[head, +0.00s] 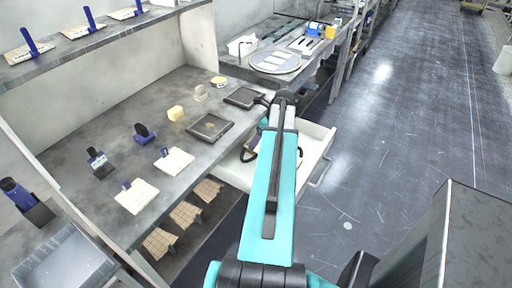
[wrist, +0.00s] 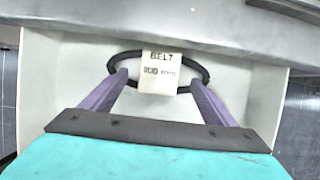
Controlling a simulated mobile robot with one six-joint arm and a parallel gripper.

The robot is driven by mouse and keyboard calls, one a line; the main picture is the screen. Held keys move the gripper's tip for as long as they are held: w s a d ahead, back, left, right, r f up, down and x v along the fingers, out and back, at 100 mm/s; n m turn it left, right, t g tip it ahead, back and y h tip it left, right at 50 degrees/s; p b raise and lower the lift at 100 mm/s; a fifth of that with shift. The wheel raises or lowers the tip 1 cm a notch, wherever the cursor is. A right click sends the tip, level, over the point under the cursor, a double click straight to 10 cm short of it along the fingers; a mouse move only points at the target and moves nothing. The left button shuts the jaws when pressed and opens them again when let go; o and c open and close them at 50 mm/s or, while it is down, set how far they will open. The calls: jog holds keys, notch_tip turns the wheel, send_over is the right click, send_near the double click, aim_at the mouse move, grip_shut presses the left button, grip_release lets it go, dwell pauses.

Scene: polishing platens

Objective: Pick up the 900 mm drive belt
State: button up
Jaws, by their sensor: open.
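The 900 mm drive belt is a black loop (wrist: 127,61) lying in an open pale drawer, seen in the wrist view. A cream tag (wrist: 161,72) reading "BELT 900 mm" covers the middle of the loop. A dark bit of the belt (head: 248,152) shows beside my arm in the head view; my arm hides most of it. My gripper (wrist: 158,78) is open, its two purple fingers spread to either side of the tag, with the tips near the belt's left and right ends. I cannot tell whether they touch it. Nothing is held.
The open drawer (head: 322,162) sticks out from under the grey bench (head: 85,150). Its walls stand around the belt, and the bench edge (wrist: 200,28) runs close behind. Plates, pads and blue-handled tools stand on the bench. The floor (head: 400,130) to the right is clear.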

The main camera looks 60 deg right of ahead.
jog(key=shift+f, duration=0.1)
jog(key=shift+p+x, duration=1.1)
jog(key=shift+x, duration=1.4)
jog(key=shift+s, duration=0.1)
jog(key=c, duration=1.2)
jog(key=shift+c, duration=0.2)
